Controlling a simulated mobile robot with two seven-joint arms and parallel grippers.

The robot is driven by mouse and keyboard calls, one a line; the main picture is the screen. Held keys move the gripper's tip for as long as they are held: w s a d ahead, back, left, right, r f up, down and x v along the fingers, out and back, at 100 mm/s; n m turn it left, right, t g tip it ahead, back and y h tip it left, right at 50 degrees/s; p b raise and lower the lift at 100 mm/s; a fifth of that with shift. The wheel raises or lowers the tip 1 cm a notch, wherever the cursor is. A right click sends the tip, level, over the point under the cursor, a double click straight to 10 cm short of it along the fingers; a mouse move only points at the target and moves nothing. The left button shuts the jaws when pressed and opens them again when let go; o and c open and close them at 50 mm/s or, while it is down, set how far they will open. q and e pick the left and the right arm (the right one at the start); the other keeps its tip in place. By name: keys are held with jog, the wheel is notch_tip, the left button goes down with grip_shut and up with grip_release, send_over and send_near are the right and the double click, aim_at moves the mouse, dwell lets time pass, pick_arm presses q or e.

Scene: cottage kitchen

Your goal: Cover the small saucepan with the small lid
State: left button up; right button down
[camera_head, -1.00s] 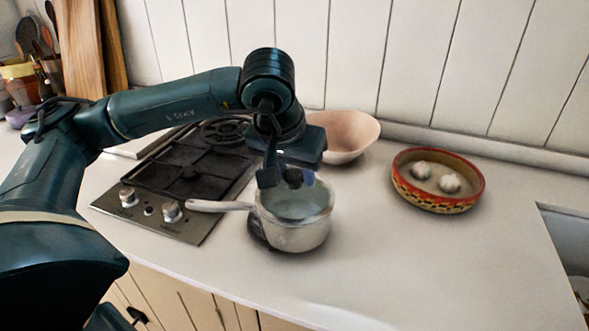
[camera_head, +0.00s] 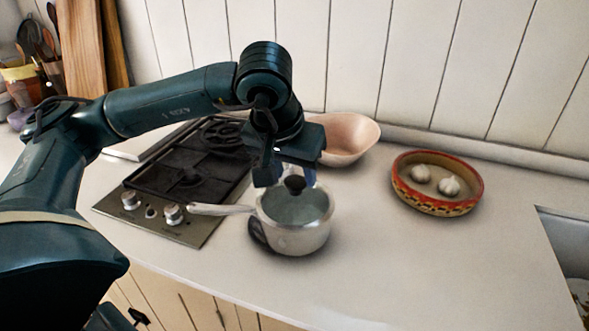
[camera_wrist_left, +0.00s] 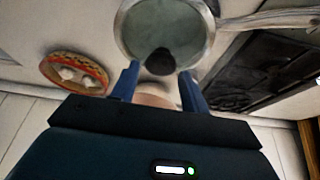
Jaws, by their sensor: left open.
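The small saucepan (camera_head: 290,241) is a pale metal pot on the counter, its handle pointing left toward the hob. The small lid (camera_head: 312,207), greyish and glassy with a black knob, lies on top of the saucepan and looks about level with its rim. My left gripper (camera_head: 288,178) is open just above the lid, its fingers apart on either side of the knob. In the left wrist view the lid (camera_wrist_left: 165,25) shows past the open fingers (camera_wrist_left: 159,75), with the knob between or just beyond their tips. My right gripper is not in view.
A hob (camera_head: 165,185) lies left of the saucepan. A pinkish bowl (camera_head: 350,135) stands behind it. A red and yellow dish (camera_head: 435,203) with two garlic bulbs stands to the right. The counter (camera_head: 400,265) is clear at front right; a sink edge (camera_head: 550,213) is far right.

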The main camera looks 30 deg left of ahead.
aim_at(290, 199)
pick_arm(q)
jog(key=shift+p+v, duration=0.35)
jog(key=shift+v, duration=0.5)
jog(key=shift+s+r+p, duration=0.2)
jog(key=shift+r+p, duration=0.2)
jog(key=shift+r, duration=0.2)
jog(key=p+v, duration=0.3)
jog(key=v, duration=0.2)
jog(key=shift+s+r, duration=0.2)
jog(key=shift+r, duration=0.15)
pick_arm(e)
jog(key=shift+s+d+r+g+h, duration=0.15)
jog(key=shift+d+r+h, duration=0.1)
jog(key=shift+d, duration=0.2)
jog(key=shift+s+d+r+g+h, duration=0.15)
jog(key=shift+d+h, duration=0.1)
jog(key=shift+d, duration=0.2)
pick_arm(q)
jog(key=shift+f, duration=0.1)
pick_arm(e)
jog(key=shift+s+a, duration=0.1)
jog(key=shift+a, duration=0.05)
